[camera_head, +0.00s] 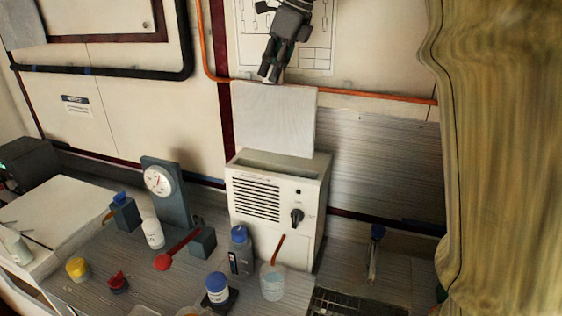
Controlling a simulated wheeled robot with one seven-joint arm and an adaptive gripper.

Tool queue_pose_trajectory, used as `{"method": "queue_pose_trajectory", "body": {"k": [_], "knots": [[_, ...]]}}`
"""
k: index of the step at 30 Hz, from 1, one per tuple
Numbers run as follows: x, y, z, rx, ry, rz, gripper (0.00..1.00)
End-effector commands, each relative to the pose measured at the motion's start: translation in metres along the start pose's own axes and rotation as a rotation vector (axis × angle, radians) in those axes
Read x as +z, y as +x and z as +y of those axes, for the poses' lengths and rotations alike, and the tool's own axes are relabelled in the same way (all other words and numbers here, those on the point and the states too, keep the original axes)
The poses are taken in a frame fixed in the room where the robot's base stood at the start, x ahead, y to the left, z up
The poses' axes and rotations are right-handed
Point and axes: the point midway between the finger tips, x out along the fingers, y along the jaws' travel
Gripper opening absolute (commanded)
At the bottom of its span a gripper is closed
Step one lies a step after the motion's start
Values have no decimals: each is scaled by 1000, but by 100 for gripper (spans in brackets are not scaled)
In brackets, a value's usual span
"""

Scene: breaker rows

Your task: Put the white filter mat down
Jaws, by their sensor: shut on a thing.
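The white filter mat (273,120) is a thin, flat, pale square sheet. It hangs upright over the beige ventilation unit (271,215).
Bottles (240,249), a beaker (272,280), a blue-capped jar (217,288) and a red-handled item (178,249) stand before the unit. A dial gauge (159,181) stands left. A curtain (500,150) fills the right. An orange pipe (380,96) runs behind the mat.

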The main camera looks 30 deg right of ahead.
Motion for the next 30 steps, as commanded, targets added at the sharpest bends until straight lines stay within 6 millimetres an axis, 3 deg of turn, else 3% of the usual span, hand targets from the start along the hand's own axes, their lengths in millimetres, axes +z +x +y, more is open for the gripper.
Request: {"method": "queue_pose_trajectory", "body": {"k": [24, 30], "knots": [[-66, 151, 0, 3, 6, 2, 0], [-76, 177, -1, 1, 4, 0, 0]]}}
